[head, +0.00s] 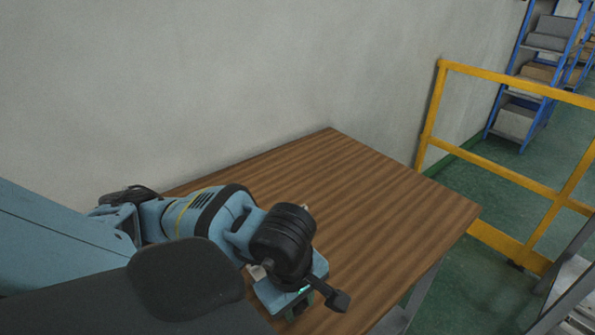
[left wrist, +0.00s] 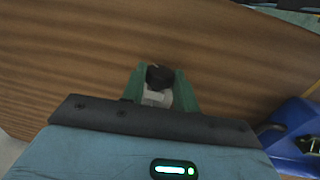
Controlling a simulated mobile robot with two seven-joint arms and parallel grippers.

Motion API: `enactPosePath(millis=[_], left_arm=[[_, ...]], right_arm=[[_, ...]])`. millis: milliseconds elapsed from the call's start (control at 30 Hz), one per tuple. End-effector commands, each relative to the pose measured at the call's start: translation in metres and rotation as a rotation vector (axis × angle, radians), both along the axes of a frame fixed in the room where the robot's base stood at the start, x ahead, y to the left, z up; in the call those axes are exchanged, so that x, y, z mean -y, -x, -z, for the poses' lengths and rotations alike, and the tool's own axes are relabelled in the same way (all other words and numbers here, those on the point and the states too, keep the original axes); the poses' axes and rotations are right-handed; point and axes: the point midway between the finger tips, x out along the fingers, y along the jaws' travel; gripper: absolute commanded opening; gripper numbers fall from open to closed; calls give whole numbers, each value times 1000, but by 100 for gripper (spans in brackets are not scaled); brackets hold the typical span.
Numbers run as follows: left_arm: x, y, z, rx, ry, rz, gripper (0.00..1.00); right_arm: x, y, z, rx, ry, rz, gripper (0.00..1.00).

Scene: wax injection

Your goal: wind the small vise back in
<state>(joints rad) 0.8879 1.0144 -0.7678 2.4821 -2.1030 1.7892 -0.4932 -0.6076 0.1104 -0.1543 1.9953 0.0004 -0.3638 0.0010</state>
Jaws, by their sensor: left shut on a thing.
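In the left wrist view, the green fingers of my left gripper (left wrist: 161,88) are shut on a small dark knob or handle end (left wrist: 159,77), with a pale grey block-like part (left wrist: 157,97) just below it in the picture. I cannot tell how these parts join the small vise. A deep blue body (left wrist: 292,138) with a metal fitting stands at the right edge of that view, cut off; it may be part of the vise. In the head view my left gripper (head: 296,309) points down at the table's near side, and my wrist hides most of what it holds. My right gripper is out of view.
The striped wooden table (head: 370,190) is bare towards the back and right. A grey wall (head: 220,80) stands behind it. A yellow railing (head: 495,175) is beyond the table's right end, with blue shelving (head: 540,75) behind.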

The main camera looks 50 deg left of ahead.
Motion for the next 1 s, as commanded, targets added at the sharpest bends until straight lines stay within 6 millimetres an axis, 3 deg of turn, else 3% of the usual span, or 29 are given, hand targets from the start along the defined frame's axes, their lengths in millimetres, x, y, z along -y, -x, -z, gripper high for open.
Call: enactPosePath(millis=[1000], left_arm=[[1,-11,0,-572,-53,-1,7]], right_arm=[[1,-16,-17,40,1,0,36]])
